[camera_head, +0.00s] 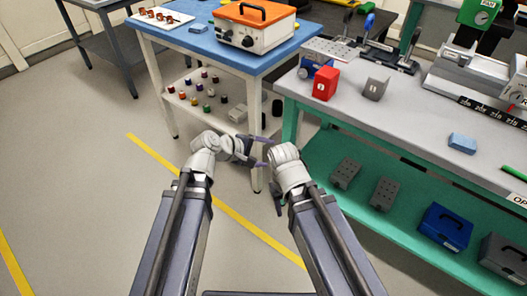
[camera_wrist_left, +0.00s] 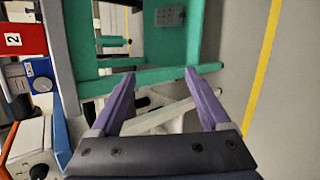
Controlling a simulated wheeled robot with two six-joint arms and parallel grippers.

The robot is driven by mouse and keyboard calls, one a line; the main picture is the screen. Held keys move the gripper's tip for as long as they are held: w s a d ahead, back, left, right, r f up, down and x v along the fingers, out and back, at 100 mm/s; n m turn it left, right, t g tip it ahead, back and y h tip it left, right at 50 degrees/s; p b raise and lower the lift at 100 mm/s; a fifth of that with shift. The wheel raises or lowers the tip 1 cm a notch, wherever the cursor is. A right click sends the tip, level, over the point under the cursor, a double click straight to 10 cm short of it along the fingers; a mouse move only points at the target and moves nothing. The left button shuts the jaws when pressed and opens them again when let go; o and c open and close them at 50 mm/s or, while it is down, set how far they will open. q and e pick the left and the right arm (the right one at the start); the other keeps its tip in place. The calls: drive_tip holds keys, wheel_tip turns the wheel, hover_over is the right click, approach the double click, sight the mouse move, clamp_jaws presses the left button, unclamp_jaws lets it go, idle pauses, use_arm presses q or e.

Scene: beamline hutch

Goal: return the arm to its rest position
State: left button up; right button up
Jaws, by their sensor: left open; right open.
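My left arm reaches in from the left, and its pale wrist bends to the right. My left gripper (camera_head: 262,152) has purple fingers, which also show in the left wrist view (camera_wrist_left: 159,75), spread apart with nothing between them. My right arm comes up beside it, and my right gripper (camera_head: 279,203) hangs below its pale wrist, small and partly hidden, open with no object seen in it. Both grippers are in front of the gap between the blue-topped table (camera_head: 207,42) and the green-framed bench (camera_head: 400,112).
The bench carries a red block (camera_head: 325,83), a grey block (camera_head: 376,88) and a blue block (camera_head: 462,143). Its green lower shelf (camera_head: 340,195) holds a blue case (camera_head: 445,227). An orange-topped box (camera_head: 254,25) stands on the table. Open floor with a yellow line (camera_head: 172,173) lies left.

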use_arm(q)
drive_tip(key=s+a+f+m+g+y, duration=0.3)
drive_tip(key=s+a+f+m+y, duration=0.15)
drive_tip(key=a, duration=0.35)
drive_tip(key=s+a+f+m+g+y, duration=0.2)
drive_tip(key=s+a+f+m+y, duration=0.2)
drive_tip(key=a+m, duration=0.3)
drive_tip(key=s+d+r+m+p, duration=0.1)
drive_tip(key=d+r+p, duration=0.4)
drive_tip(key=r+p, duration=0.7)
drive_tip(key=s+d+r+m+g+y+p, duration=0.1)
drive_tip(key=s+d+r+p, duration=0.3)
drive_tip(key=r+p, duration=0.8)
drive_tip(key=shift+s+d+r+m, duration=0.15)
drive_tip(key=shift+s+d+m, duration=0.2)
drive_tip(key=shift+d+m, duration=0.25)
